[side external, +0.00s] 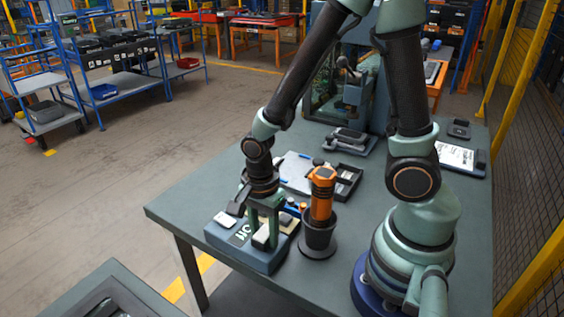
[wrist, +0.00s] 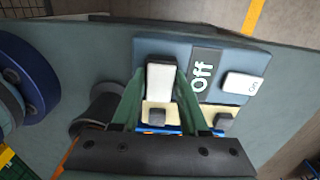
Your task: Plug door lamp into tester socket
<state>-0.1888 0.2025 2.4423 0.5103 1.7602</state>
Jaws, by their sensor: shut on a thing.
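The tester (side external: 235,256) is a blue-grey box near the table's front left edge. It carries a dark "Off" label and a white "On" piece, and it also shows in the wrist view (wrist: 233,55). My gripper (side external: 264,238) points down over the tester's right part, with its green fingers either side of a white block, which I take as the door lamp (wrist: 160,78). In the wrist view my gripper (wrist: 160,88) is shut on this block. The lamp's underside and the socket are hidden, so I cannot tell whether the lamp is seated.
An orange-and-black tool (side external: 322,190) stands in a dark cup (side external: 318,241) close right of the tester. A black tray (side external: 347,181) and pale sheet (side external: 296,170) lie behind. A clipboard (side external: 455,155) lies far right. The table's left part is clear.

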